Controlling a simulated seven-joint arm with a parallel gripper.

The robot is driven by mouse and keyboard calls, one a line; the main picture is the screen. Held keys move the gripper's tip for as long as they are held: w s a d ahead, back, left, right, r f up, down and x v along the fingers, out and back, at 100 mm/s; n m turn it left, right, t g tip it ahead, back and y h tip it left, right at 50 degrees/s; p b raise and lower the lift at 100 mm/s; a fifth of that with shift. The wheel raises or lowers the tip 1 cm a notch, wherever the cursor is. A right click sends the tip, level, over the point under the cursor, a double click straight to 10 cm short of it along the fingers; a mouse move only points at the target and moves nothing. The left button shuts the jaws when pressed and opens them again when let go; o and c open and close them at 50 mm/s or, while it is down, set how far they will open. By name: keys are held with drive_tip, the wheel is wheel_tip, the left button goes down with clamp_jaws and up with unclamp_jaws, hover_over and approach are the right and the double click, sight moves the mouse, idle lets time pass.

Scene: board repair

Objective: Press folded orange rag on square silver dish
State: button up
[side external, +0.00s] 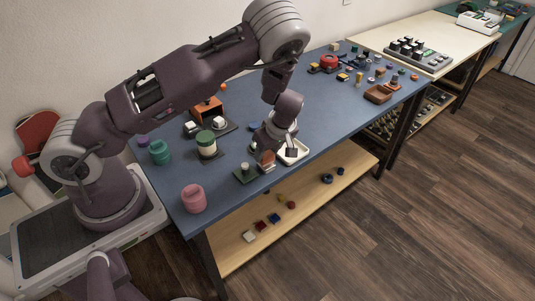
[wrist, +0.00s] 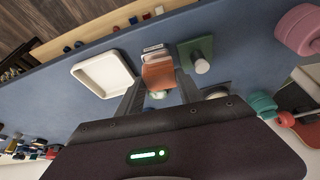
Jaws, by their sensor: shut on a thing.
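My gripper (side external: 279,150) points down over the near edge of the blue table. In the wrist view, its two fingers (wrist: 160,80) are closed on the sides of an orange-brown, block-like piece, which looks like the folded orange rag (wrist: 158,74); the rag also shows in the side view (side external: 267,156). A square dish (wrist: 104,73) with a raised rim lies beside the left finger; it looks off-white rather than clearly silver. In the side view the dish (side external: 300,154) is partly hidden by my gripper. The rag is beside the dish, not over it.
A pale, layered block (wrist: 154,51) lies right against the rag. A green square base with a pale knob (wrist: 196,56) stands close on the other side.

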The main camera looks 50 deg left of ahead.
sight(268, 154)
drive_tip(key=shift+r, duration=2.8)
